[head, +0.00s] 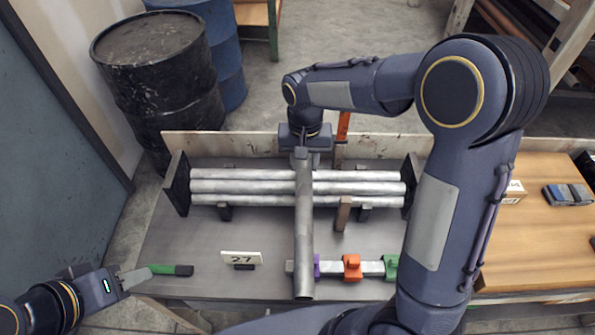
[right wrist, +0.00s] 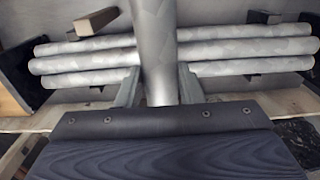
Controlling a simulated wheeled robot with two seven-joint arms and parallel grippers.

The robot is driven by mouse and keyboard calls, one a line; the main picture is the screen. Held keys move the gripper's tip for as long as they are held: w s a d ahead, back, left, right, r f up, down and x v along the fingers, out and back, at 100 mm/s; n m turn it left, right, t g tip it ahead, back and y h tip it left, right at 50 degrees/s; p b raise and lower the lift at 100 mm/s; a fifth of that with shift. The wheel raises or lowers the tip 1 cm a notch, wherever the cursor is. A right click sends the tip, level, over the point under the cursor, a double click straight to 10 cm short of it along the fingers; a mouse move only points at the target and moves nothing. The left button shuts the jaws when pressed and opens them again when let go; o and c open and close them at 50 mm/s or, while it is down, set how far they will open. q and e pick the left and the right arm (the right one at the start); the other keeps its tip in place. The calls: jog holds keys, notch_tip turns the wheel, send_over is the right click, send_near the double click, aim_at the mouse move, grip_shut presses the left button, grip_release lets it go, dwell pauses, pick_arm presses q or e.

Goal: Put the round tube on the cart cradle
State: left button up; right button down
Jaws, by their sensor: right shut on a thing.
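A grey round tube (head: 304,235) runs lengthwise in the head view, crossing over several pale horizontal tubes. My right gripper (head: 302,155) is shut on its far end. In the right wrist view the tube (right wrist: 155,45) stands between the two fingers (right wrist: 158,88). The pale tubes (head: 240,187) lie between two dark end plates (head: 177,183) on the grey top (head: 190,240); I cannot tell for sure which part is the cradle. My left gripper (head: 125,277) is at the lower left, away from the tube, beside a green-and-black handled tool (head: 165,270); its jaw state is unclear.
A bar with orange (head: 352,267) and green (head: 391,266) blocks lies at the front, partly behind the tube. A wooden surface (head: 530,225) is at the right. Drums (head: 155,75) stand behind.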

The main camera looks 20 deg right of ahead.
aim_at(299, 161)
jog(key=w+f+b, duration=0.1)
jog(key=w+f, duration=0.1)
jog(key=w+f+b, duration=0.1)
jog(key=w+f, duration=0.1)
jog(key=shift+f, duration=0.25)
jog(key=shift+w+f+b, duration=0.5)
jog(key=f+b, duration=0.3)
jog(key=f, duration=0.1)
jog(key=shift+w+a, duration=0.1)
jog(key=shift+w, duration=0.2)
jog(key=shift+r, duration=0.2)
jog(key=shift+f, duration=0.15)
jog(key=c, duration=1)
grip_release()
